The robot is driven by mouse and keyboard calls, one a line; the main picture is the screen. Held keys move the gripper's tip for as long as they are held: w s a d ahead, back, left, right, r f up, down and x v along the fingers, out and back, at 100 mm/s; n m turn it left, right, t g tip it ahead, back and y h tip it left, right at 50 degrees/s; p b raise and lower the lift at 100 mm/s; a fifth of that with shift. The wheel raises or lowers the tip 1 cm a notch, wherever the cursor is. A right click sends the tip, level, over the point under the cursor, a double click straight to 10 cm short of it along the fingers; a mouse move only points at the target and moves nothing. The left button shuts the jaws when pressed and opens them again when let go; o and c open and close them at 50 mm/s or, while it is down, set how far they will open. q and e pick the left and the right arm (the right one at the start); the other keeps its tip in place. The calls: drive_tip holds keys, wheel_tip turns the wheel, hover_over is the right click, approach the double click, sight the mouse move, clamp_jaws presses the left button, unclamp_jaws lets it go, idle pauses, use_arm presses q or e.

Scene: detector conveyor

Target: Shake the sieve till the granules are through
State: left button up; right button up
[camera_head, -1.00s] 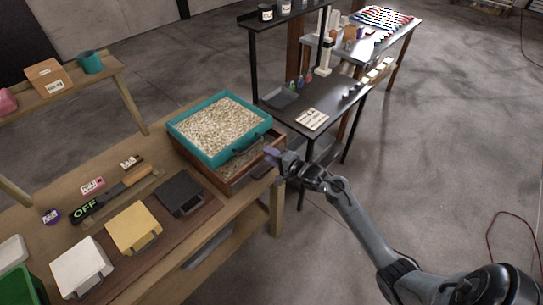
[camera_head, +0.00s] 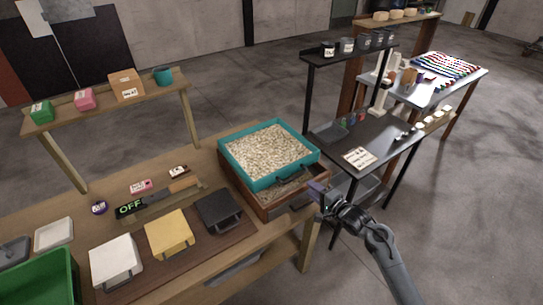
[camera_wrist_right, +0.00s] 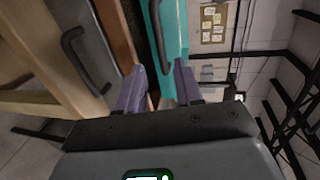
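The sieve is a square teal frame (camera_head: 302,169) filled with pale granules (camera_head: 266,151). It sits on top of a brown wooden box (camera_head: 268,205) at the right end of the workbench. A dark handle (camera_head: 290,178) is on its near side. My right gripper (camera_head: 318,188) is just right of that handle, by the box's corner. In the right wrist view, its purple fingers (camera_wrist_right: 158,82) are apart, with the teal sieve side (camera_wrist_right: 177,45) and dark handle (camera_wrist_right: 156,38) ahead. Nothing shows held between them. My left gripper is not in view.
The bench holds a black bin (camera_head: 218,212), a yellow bin (camera_head: 169,234), a white bin (camera_head: 115,262) and a display reading OFF (camera_head: 130,209). A dark table (camera_head: 385,148) stands to the right. Open floor (camera_head: 455,220) lies at right.

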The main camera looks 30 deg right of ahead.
sight(294, 177)
drive_tip(key=b+x, duration=0.1)
drive_tip(key=x, duration=0.1)
drive_tip(key=b+x, duration=0.1)
drive_tip(key=x, duration=0.2)
drive_tip(key=a+b+x, duration=0.1)
drive_tip(key=b+x, duration=0.1)
drive_tip(key=x, duration=0.1)
drive_tip(key=shift+w, duration=0.2)
drive_tip(key=shift+x, duration=1)
clamp_jaws()
